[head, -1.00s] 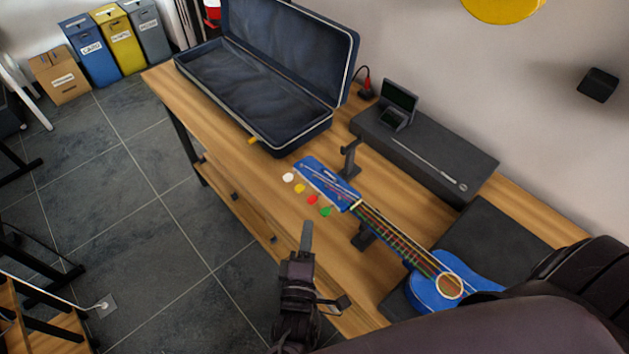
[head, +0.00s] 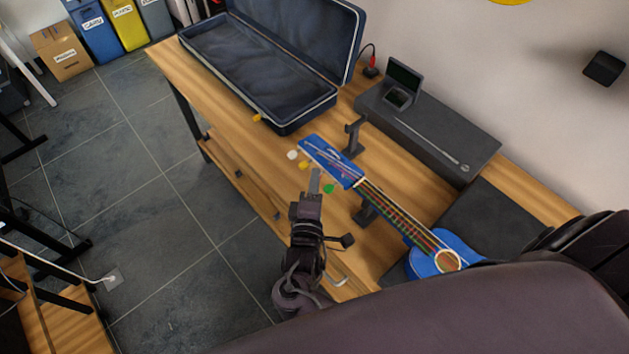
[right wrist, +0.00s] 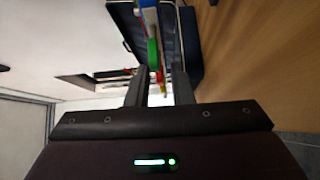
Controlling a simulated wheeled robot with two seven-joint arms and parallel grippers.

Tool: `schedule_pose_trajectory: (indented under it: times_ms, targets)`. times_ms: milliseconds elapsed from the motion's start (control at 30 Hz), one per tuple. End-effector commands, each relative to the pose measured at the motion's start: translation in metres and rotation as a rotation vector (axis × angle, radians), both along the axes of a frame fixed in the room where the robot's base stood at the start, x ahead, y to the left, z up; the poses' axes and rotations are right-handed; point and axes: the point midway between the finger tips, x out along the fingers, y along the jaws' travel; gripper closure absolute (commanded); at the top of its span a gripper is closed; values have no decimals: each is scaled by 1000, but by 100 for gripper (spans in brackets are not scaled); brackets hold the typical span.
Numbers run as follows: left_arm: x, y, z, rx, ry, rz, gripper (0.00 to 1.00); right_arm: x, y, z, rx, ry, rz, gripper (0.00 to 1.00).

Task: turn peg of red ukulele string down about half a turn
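The blue ukulele (head: 437,262) lies along the table with its headstock (head: 332,162) toward the case. White (head: 292,155), yellow (head: 303,166) and green (head: 328,188) pegs stick out along the headstock's near side. My right gripper (head: 315,178) is at this row, between the yellow and green pegs, and its fingers cover the red peg's place in the head view. In the right wrist view, my right gripper (right wrist: 159,72) is open, with the red peg (right wrist: 160,77) seen between its fingers and the green peg (right wrist: 153,52) in front. Contact cannot be told. My left gripper is not in view.
An open dark blue case (head: 262,92) stands on the table beyond the headstock. A black neck stand (head: 353,137) is close behind the headstock. A dark raised box (head: 425,130) with a small device (head: 402,82) is along the wall side. Bare wood lies beside the neck.

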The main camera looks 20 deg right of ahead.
Motion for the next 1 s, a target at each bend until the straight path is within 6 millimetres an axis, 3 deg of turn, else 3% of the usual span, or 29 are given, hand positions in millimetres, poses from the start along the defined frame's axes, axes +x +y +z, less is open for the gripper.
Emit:
schedule_pose_trajectory:
  times_ms: [167, 367, 733, 1000]
  targets:
    - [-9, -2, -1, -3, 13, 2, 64, 0, 0, 0, 0, 0, 0, 100]
    - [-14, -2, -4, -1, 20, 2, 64, 0, 0, -2, 3, -9, -1, 100]
    - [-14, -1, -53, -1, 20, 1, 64, 1, 1, -9, 110, -302, -3, 100]
    - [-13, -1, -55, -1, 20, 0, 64, 1, 0, -3, 128, -353, -1, 100]
